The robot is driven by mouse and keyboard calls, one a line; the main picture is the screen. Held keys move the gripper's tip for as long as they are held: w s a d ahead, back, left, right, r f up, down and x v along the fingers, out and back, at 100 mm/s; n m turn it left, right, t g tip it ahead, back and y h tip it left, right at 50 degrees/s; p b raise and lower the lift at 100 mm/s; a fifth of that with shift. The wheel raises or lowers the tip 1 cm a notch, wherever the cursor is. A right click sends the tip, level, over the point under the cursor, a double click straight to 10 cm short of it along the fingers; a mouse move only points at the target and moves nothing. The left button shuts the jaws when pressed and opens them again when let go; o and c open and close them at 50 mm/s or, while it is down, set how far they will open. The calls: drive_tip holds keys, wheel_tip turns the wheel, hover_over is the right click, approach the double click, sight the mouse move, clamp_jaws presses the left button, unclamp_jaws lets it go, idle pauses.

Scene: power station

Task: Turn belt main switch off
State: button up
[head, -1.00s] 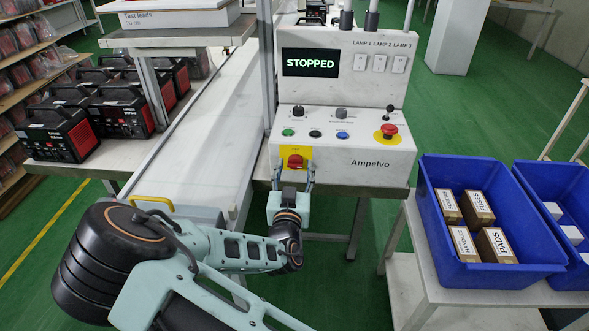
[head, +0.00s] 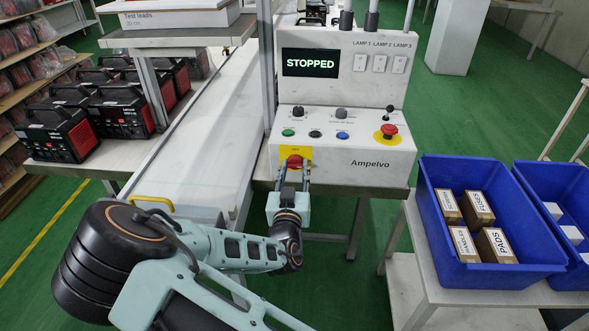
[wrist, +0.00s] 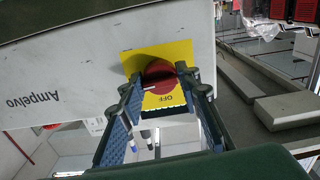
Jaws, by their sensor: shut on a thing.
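The belt main switch is a red rotary knob (head: 294,162) on a yellow plate, low on the front left of the white Ampelvo control box (head: 385,170). In the wrist view the red knob (wrist: 158,77) shows beside the word OFF on the yellow plate (wrist: 178,56). My gripper (head: 293,178) is at the knob in the head view. In the wrist view my gripper (wrist: 158,88) has its fingertips on either side of the knob's grip and is shut on it. The fingers hide part of the knob. The display (head: 309,63) reads STOPPED.
A red mushroom button (head: 389,131), a small lever (head: 389,112) and coloured push buttons (head: 315,134) sit above the switch. The conveyor belt (head: 195,135) runs to the left. A blue crate (head: 430,215) with boxes stands at the right.

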drive_tip(key=n, duration=0.8)
drive_tip(key=shift+n, duration=0.3)
drive_tip(key=n+p, duration=0.1)
drive_tip(key=n, duration=0.3)
drive_tip(key=shift+d+n, duration=0.1)
drive_tip(key=shift+n, duration=2.2)
drive_tip(key=o, duration=1.2)
drive_tip(key=shift+r, duration=0.1)
drive_tip(key=shift+c, duration=0.2)
drive_tip(key=shift+s, duration=0.1)
drive_tip(key=s, duration=1.1)
drive_tip(key=shift+s+a, duration=0.2)
drive_tip(key=shift+s, duration=0.2)
